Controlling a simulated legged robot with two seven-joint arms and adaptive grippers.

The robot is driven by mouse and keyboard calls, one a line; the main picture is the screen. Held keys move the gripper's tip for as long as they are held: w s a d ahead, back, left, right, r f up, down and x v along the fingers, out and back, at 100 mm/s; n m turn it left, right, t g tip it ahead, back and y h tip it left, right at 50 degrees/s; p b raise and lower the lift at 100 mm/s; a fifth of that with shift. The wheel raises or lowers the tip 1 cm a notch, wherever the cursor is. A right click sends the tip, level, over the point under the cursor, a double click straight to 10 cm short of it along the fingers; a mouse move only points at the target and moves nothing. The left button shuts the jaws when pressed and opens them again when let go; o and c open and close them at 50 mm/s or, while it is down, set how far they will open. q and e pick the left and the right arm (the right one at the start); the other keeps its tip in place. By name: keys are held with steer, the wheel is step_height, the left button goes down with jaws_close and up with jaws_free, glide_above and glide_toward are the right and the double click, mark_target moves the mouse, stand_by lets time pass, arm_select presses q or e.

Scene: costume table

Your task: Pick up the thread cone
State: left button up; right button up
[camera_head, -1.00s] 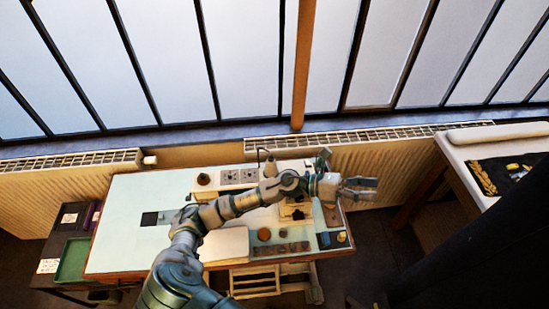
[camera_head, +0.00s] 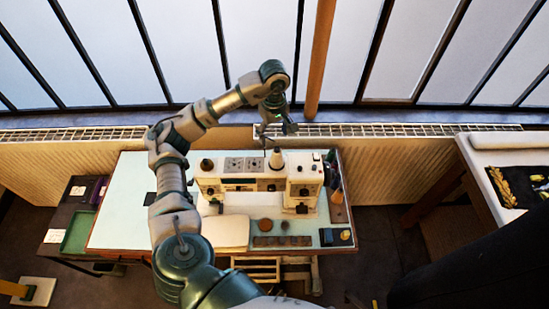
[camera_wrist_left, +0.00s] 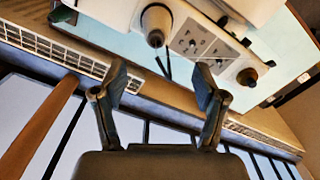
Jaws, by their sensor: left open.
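The thread cone (camera_head: 276,159) is pale and stands upright on top of the white sewing machine (camera_head: 238,184). In the left wrist view the cone (camera_wrist_left: 156,24) shows from above, its dark-tipped end toward the camera. My left gripper (camera_head: 277,131) hangs fingers-down just above the cone in the head view. In the left wrist view its fingers (camera_wrist_left: 161,80) are wide apart with nothing between them, and the cone lies beyond the fingertips, apart from them. My right gripper is in neither view.
A black knob-like piece (camera_head: 206,164) stands on the machine left of the cone. A dark green object (camera_head: 331,158) is at its right end. A pale pad (camera_head: 222,231) and a brown disc (camera_head: 265,225) lie on the table in front. A radiator (camera_head: 385,165) stands behind.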

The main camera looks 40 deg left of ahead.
mark_target(276, 155)
arm_select(q)
steer(key=f, duration=0.1)
steer(key=d+f, duration=0.1)
steer(key=f, duration=0.2)
steer(key=shift+d+p, duration=0.3)
steer(key=shift+d+f, duration=0.15)
steer(key=shift+f, duration=0.3)
steer(key=f, duration=0.2)
steer(key=a+f+p, duration=0.1)
steer(key=f, duration=0.2)
steer(key=shift+p, duration=0.3)
steer(key=shift+a+f, duration=0.15)
steer(key=shift+f, duration=0.1)
steer(key=shift+d, duration=0.2)
steer(key=shift+d+r, duration=0.2)
steer(key=shift+d, duration=0.15)
steer(key=c, duration=0.8)
steer(key=shift+d, duration=0.15)
steer(key=c, duration=0.4)
steer(key=shift+c, duration=0.3)
steer(key=shift+a+r, duration=0.2)
steer(key=shift+a, duration=0.1)
step_height(276, 155, up, 9)
steer(key=shift+w+f+b, duration=0.1)
steer(key=shift+b, duration=0.65)
jaws_close()
steer(key=shift+r, duration=0.4)
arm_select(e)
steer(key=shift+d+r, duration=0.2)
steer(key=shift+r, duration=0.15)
